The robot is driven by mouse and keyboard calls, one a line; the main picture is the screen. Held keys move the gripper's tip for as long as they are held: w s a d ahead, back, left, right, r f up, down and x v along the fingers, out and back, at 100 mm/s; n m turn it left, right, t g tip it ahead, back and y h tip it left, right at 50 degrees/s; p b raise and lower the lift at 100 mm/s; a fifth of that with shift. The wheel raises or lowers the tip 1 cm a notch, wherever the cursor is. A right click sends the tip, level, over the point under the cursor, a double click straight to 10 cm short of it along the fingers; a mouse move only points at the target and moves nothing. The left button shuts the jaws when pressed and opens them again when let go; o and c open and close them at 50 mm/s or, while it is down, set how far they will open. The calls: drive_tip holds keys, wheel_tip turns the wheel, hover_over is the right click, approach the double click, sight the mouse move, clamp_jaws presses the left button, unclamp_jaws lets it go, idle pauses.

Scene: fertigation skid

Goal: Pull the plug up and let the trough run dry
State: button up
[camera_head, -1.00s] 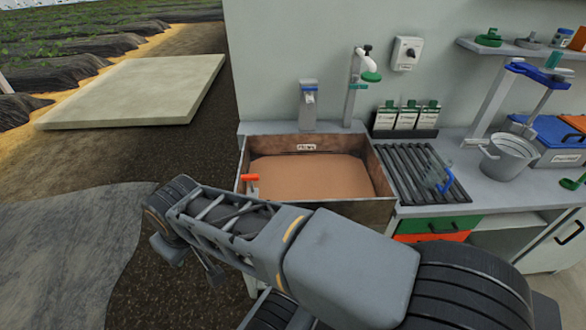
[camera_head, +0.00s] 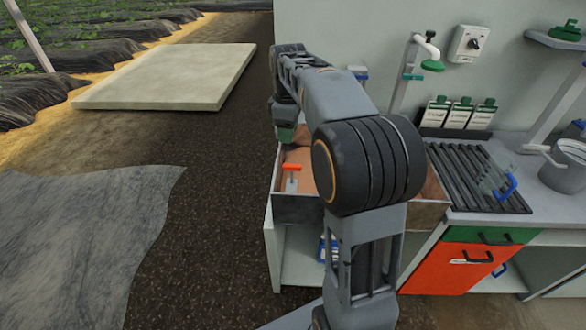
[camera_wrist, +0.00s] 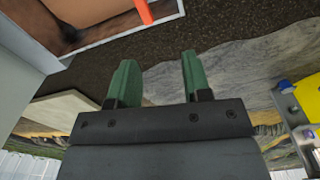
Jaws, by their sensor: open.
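The trough (camera_head: 297,210) is a rust-brown open basin let into the counter, holding brownish-orange liquid. My arm hides much of it. A small orange T-shaped handle (camera_head: 291,167) on a pale stem stands at its left front side; I cannot tell whether it is the plug. In the wrist view, an orange bar (camera_wrist: 144,11) shows at the top edge beside the trough wall (camera_wrist: 125,32). My gripper (camera_wrist: 157,65) has two green fingers spread apart with nothing between them. In the head view the gripper's green part (camera_head: 285,134) is near the trough's back left corner.
A tap with a green end (camera_head: 432,66) stands behind the trough. A black ribbed drainer (camera_head: 475,180) with a clear blue-handled jug (camera_head: 503,184) is to the right, near a grey bucket (camera_head: 566,165). Dark open ground lies left of the counter.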

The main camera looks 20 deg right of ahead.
sight(292, 165)
drive_tip(key=shift+n+g, duration=0.3)
drive_tip(key=shift+n, duration=0.6)
drive_tip(key=w+f, duration=0.1)
drive_tip(key=f, duration=0.4)
drive_tip(key=d+f+b, duration=0.1)
drive_tip(key=f, duration=0.4)
drive_tip(key=w+d+f+b, duration=0.1)
drive_tip(key=f, duration=0.4)
drive_tip(key=shift+w+d, duration=0.15)
drive_tip(key=shift+w, duration=0.2)
drive_tip(key=shift+c, duration=0.4)
clamp_jaws()
drive_tip(key=shift+r, duration=0.15)
